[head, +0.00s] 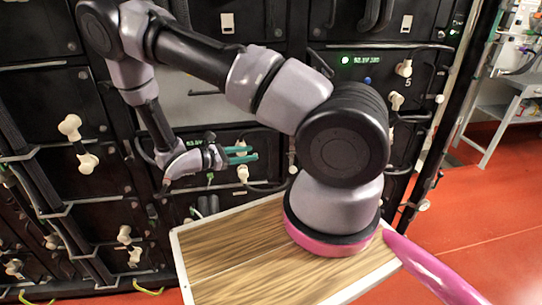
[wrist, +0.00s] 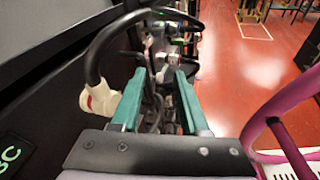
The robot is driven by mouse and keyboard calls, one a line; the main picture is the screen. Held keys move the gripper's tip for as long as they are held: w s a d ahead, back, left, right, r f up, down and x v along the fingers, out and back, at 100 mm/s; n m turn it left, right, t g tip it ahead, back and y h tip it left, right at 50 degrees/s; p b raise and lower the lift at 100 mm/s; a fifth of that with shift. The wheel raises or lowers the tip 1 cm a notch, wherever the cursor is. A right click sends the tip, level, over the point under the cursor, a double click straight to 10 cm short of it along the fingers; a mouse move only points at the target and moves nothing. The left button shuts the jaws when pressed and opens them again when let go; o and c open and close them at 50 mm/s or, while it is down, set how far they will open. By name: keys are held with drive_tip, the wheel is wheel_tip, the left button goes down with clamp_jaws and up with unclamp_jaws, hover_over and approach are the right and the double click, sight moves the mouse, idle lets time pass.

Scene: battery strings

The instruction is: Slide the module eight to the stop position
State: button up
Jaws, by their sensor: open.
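My gripper (head: 243,155) is open, with teal fingers, in front of a dark module front in the middle of the rack. It also shows in the wrist view (wrist: 157,88), where I see nothing clamped between the fingers. That module front has a small green display (head: 222,141) and a white cable plug (head: 243,174) just below the fingers. In the wrist view a white plug (wrist: 98,98) on a thick black cable is left of the left finger. I cannot read a number eight on any module, and no stop position is recognisable.
The black rack (head: 75,105) holds several modules with white plugs and hanging cables. A module marked 5 (head: 408,84) is at upper right. My wooden-topped base stands before the rack. A grey shelf (head: 500,112) stands at right; the red floor (head: 450,225) there is clear.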

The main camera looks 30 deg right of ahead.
wheel_tip(320, 180, down, 6)
drive_tip(key=n+t+h, duration=0.2)
drive_tip(key=n+t, duration=0.2)
drive_tip(key=n, duration=0.1)
drive_tip(key=shift+t, duration=0.3)
drive_tip(key=x, duration=1.1)
drive_tip(key=shift+w+d+f, duration=0.2)
drive_tip(key=shift+w+f, duration=0.15)
drive_tip(key=shift+f, duration=0.05)
clamp_jaws()
